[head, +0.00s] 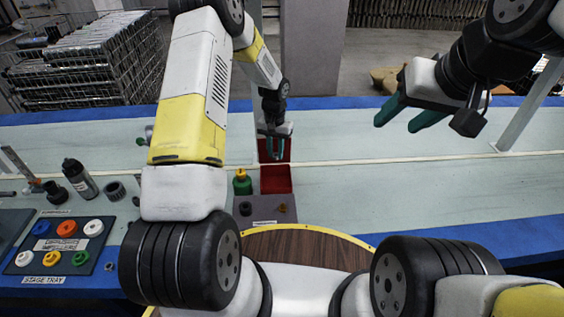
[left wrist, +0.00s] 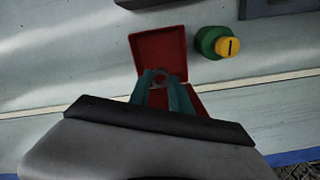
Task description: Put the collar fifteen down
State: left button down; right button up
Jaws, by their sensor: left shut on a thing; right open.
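My left gripper (head: 275,153) points down over the red open box (head: 276,180) on the conveyor. In the left wrist view its teal fingers (left wrist: 160,78) are closed on a small greyish ring, the collar (left wrist: 158,77), in front of the red box (left wrist: 160,45). No number can be read on it. I cannot tell whether the collar touches the box floor. My right gripper (head: 407,118) is open and empty, raised over the right part of the belt.
A green bottle with a yellow top (head: 242,182) stands just left of the box; a grey plate (head: 265,212) with small parts lies in front. Further left are a dark bottle (head: 80,180) and a stage tray (head: 60,262) of coloured rings. The belt's right side is clear.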

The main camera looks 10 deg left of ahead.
aim_at(276, 187)
pick_arm(q)
notch_tip(276, 187, down, 16)
jog(key=shift+r, duration=0.25)
jog(key=shift+f, duration=0.15)
jog(key=c, duration=1.2)
grip_release()
